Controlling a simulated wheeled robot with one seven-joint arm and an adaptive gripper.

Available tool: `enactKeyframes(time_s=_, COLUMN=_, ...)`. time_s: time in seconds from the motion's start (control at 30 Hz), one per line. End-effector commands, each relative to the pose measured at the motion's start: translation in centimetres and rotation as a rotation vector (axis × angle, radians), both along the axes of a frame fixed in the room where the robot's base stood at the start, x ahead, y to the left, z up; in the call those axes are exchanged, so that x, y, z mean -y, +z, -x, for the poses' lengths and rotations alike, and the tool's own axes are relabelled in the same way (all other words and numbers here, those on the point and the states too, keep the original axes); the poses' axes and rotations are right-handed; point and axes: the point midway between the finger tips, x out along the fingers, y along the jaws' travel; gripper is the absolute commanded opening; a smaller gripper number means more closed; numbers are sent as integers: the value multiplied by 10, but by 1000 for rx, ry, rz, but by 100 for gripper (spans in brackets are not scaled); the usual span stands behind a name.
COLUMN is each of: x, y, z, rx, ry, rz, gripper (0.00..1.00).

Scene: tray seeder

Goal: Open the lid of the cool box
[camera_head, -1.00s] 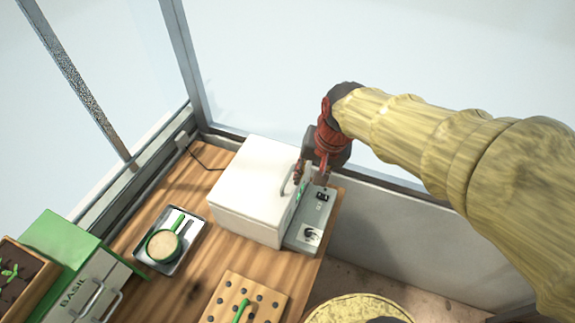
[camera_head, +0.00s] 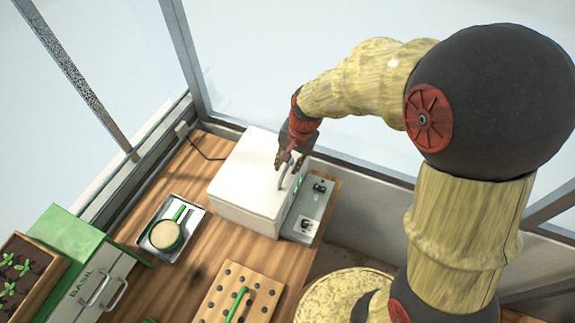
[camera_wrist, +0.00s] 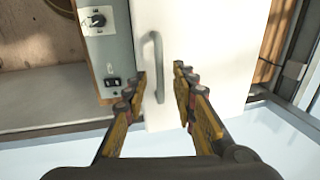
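The cool box (camera_head: 250,185) is a white box on the wooden bench in the head view, and its lid is down. A grey bar handle (camera_wrist: 153,65) stands on the white lid (camera_wrist: 215,50), near one edge, in the wrist view. My gripper (camera_head: 288,162) is over that edge of the lid in the head view. In the wrist view my gripper (camera_wrist: 160,72) is open, with one finger on each side of the handle in the picture. I see no contact between the fingers and the handle, and the depth between them is unclear.
A grey control panel (camera_head: 307,215) with a knob and switch adjoins the box. A metal tray (camera_head: 190,212) with a green-handled sieve lies left. A holed wooden board (camera_head: 265,300) is in front.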

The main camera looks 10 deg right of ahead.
Motion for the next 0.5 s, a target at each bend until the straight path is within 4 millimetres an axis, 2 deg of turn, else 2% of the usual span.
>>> enactKeyframes(time_s=0.13, x=-1, y=-9, z=-1, rx=-1, ry=0, rz=0, gripper=27)
enactKeyframes(time_s=0.4, x=-2, y=-10, z=-1, rx=0, ry=1, rz=0, gripper=27)
enactKeyframes(time_s=0.5, x=-2, y=-10, z=-1, rx=0, ry=1, rz=0, gripper=21)
